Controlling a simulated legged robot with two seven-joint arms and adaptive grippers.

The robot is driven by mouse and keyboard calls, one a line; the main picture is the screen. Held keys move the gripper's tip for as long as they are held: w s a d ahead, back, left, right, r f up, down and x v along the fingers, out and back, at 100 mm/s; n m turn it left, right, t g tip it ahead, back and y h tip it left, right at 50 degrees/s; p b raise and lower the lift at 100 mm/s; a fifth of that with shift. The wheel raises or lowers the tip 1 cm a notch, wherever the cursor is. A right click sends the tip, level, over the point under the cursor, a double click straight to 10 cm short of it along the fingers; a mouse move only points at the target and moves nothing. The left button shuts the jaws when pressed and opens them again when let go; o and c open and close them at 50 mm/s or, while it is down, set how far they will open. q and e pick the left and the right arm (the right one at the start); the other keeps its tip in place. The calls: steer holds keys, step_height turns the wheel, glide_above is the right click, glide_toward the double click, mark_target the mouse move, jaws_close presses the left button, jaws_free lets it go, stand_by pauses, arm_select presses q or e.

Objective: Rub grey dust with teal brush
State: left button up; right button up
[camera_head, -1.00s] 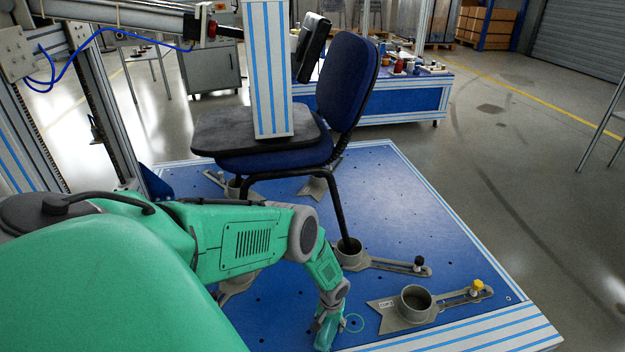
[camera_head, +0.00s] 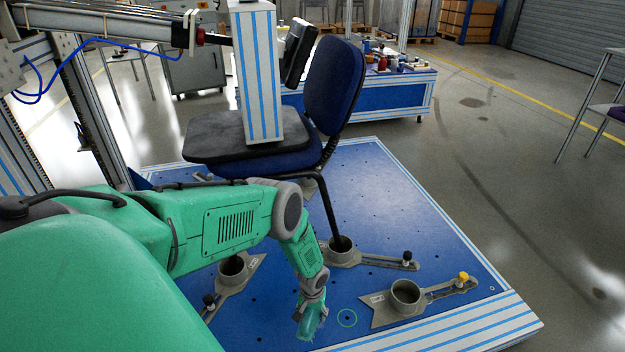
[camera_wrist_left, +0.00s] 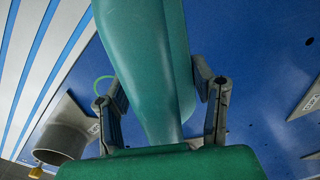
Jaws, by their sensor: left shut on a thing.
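My left gripper (camera_head: 314,292) is low over the front of the blue platform (camera_head: 385,195). It is shut on a teal brush (camera_head: 311,320), which also fills the middle of the left wrist view (camera_wrist_left: 150,60), between the two grey fingers (camera_wrist_left: 160,95). The brush end points down near the platform; I cannot tell whether it touches. I cannot make out grey dust clearly. My right gripper is not in view.
A grey cup clamp (camera_head: 405,292) with a yellow knob stands right of the ring. Another clamp (camera_head: 232,268) is to the left. A blue office chair (camera_head: 334,90) stands behind, with a striped post (camera_head: 258,75) on its seat. The platform's right side is clear.

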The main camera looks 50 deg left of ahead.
arm_select(q)
steer(key=shift+r+p, duration=0.6)
steer(key=shift+r, duration=0.5)
